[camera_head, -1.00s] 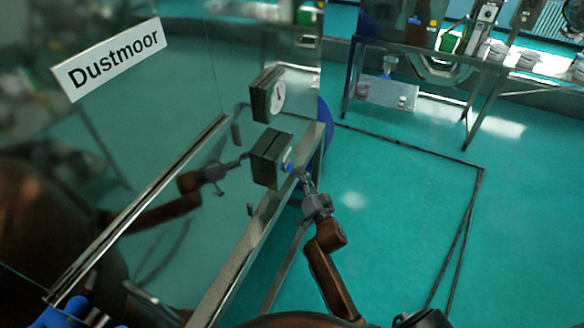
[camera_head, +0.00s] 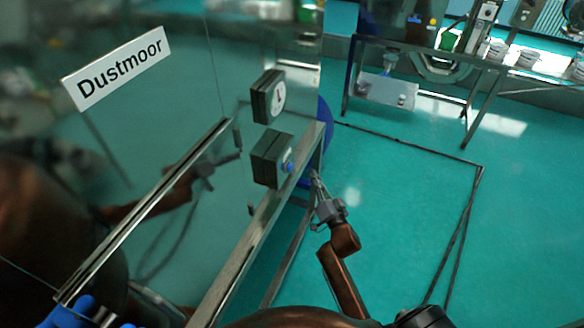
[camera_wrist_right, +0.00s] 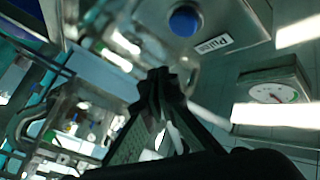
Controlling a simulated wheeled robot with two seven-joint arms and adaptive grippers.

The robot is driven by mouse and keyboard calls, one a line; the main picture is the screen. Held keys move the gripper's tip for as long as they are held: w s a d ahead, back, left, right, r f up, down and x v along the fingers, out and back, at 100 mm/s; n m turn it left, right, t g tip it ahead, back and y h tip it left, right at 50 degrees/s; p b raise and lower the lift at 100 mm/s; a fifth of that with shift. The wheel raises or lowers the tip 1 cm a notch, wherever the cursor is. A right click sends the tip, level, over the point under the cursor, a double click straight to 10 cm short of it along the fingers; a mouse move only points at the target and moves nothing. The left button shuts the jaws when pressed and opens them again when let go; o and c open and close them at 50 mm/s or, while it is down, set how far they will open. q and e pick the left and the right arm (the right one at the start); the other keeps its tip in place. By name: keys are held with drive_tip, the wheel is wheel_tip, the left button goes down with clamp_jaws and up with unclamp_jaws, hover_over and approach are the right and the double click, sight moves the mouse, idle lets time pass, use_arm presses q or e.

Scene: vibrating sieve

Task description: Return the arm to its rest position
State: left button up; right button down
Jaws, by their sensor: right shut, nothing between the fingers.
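My right gripper (camera_head: 315,180) is shut and empty. It is over the floor, just right of the metal frame and a little apart from the control box (camera_head: 271,160) with a blue button (camera_head: 287,167). In the right wrist view the closed fingers (camera_wrist_right: 162,80) point up the picture. The blue button shows there too (camera_wrist_right: 184,20), beside a label reading "Pulse" (camera_wrist_right: 213,44). My right forearm (camera_head: 343,270) runs down toward the bottom edge. My left gripper does not show clearly.
A dial gauge (camera_head: 278,98) sits above the control box on the glossy panel, which carries a "Dustmoor" sign (camera_head: 117,68) and mirrors my arm. A metal rail (camera_head: 250,235) edges the panel. Open green floor (camera_head: 410,215) lies to the right. A bench (camera_head: 440,55) stands at the back.

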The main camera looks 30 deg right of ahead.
idle(0.6)
wheel_tip(320, 180, down, 25)
drive_tip(key=s+n+g+b, duration=0.2)
drive_tip(key=g+b, duration=0.1)
drive_tip(key=g, duration=0.1)
drive_tip(key=s+a+f+n+g+b, duration=0.15)
drive_tip(key=s+f, duration=0.25)
drive_tip(key=f, duration=0.5)
drive_tip(key=s+f+g+y+b, duration=0.1)
drive_tip(key=s+f+g, duration=0.1)
drive_tip(key=s+f, duration=0.5)
drive_tip(key=s+a+f+n+g+b, duration=0.1)
drive_tip(key=s+f+g, duration=0.1)
drive_tip(key=f, duration=1)
drive_tip(key=s+a+f+n+g+b, duration=0.2)
drive_tip(key=s+f+n+g+b, duration=0.15)
drive_tip(key=s+f, duration=1.3)
drive_tip(key=s+f+n+g+b, duration=0.1)
drive_tip(key=s+f, duration=0.4)
drive_tip(key=s, duration=0.7)
drive_tip(key=s+f+g+b, duration=0.1)
drive_tip(key=s+f+g, duration=0.3)
drive_tip(key=s, duration=0.8)
drive_tip(key=shift+s+a+f+n+g+y, duration=0.15)
drive_tip(key=shift+s+f+n+g+y, duration=0.2)
drive_tip(key=shift+f, duration=0.4)
drive_tip(key=shift+w, duration=0.1)
